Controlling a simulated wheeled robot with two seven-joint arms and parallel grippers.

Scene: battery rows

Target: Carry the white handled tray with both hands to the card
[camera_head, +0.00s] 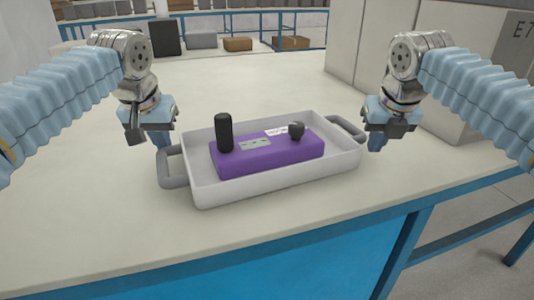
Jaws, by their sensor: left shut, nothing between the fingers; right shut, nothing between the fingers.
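The white handled tray (275,190) sits on the table, turned slightly, with a grey handle at each end. The left handle (171,167) and the right handle (346,128) are both empty. In the tray lies a purple block (265,157), with a black cylinder (224,132) upright at its left and a dark round knob (297,130) at its right. My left gripper (161,140) is shut and empty, above and beside the left handle. My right gripper (377,143) is shut and empty, just right of the right handle. I cannot make out a separate card on the table.
The pale table top (90,220) is clear left of the tray and behind it. Its front edge runs close below the tray. A large grey cabinet (358,50) stands at the back right. Several boxes, including a brown one (238,44), stand on a far shelf.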

